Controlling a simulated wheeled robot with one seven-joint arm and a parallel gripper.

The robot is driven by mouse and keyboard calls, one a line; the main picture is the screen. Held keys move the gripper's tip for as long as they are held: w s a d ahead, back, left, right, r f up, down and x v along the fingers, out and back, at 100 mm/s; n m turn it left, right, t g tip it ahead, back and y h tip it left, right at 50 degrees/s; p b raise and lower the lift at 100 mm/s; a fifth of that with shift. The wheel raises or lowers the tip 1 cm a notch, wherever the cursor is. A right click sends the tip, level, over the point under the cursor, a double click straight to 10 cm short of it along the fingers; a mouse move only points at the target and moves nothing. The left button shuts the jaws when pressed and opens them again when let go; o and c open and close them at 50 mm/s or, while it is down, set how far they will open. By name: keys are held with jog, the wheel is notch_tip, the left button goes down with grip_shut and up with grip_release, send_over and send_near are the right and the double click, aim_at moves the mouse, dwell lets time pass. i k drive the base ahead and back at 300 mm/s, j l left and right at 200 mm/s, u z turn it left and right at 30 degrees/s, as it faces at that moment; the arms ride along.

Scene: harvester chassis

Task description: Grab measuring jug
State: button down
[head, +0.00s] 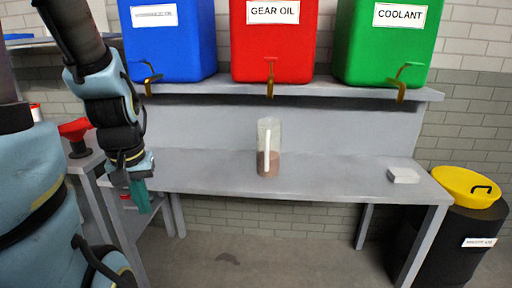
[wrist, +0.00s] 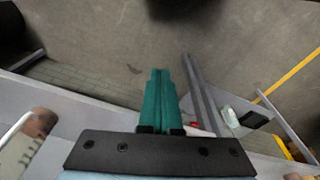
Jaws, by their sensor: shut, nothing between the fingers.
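The measuring jug (head: 264,150) stands upright on the grey bench, near its middle. It is clear with a pale vertical handle facing me, and its lower part looks brownish. In the wrist view the jug (wrist: 22,150) shows at the lower left, partly cut off by the frame edge. My gripper (head: 143,198) hangs pointing down at the bench's left end, well to the left of the jug. In the wrist view its green fingers (wrist: 158,75) are together with nothing between them.
The grey bench (head: 330,172) has free room around the jug. A white block (head: 403,175) lies at its right. Above, a shelf (head: 310,90) holds blue, red (head: 273,50) and green tanks with taps overhanging the bench. A black drum with a yellow funnel (head: 468,187) stands right.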

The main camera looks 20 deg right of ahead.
aim_at(269, 132)
jog(key=l+u, duration=0.25)
jog(key=l, duration=0.45)
jog(key=l+u, duration=0.25)
jog(key=l, duration=0.45)
jog(key=u, duration=1.05)
